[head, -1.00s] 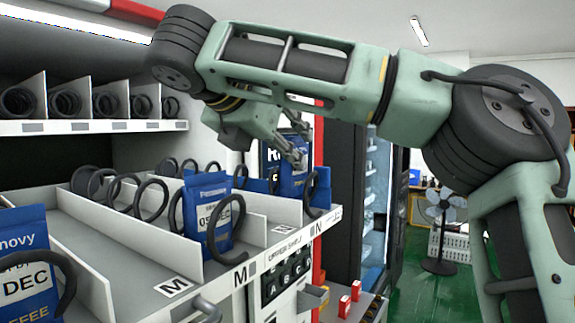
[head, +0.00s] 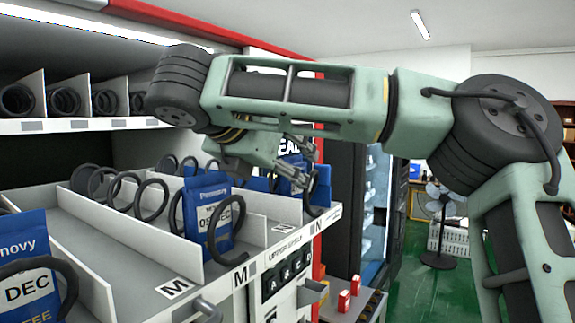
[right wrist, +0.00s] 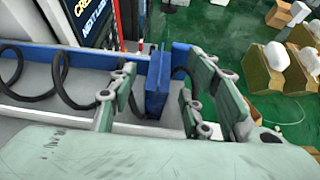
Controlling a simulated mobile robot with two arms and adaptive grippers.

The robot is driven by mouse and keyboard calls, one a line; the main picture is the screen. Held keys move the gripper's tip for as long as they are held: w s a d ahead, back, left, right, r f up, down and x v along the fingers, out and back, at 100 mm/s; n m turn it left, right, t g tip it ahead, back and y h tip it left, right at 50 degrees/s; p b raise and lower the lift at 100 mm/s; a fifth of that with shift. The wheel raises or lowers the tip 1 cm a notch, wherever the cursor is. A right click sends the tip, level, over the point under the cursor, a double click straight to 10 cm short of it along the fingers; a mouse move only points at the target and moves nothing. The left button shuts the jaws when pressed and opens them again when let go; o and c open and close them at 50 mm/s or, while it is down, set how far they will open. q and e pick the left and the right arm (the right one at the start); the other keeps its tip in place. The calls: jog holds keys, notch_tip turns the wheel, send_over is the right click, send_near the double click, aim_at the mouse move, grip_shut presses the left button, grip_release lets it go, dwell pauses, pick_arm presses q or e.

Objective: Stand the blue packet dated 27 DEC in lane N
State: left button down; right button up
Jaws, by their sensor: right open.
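My right gripper (head: 300,163) is in the head view at lane N (head: 318,226), at the right end of the tray. In the right wrist view its fingers (right wrist: 160,100) are open, one on each side of a narrow blue packet (right wrist: 157,88) seen from above, with gaps beside it. In the head view blue packet surface (head: 291,180) shows below and behind the fingers. Its date is not readable there. The packet's base is hidden. My left gripper is not in view.
A blue packet dated 05 DEC (head: 207,215) stands in lane M (head: 240,275), and another DEC packet (head: 28,270) is at the far left. White dividers (head: 90,262) and black coils (right wrist: 75,85) flank the lanes. A shelf (head: 75,126) is above.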

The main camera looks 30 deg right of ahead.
jog(key=shift+r, duration=0.1)
jog(key=b+v, duration=0.3)
jog(key=v, duration=0.9)
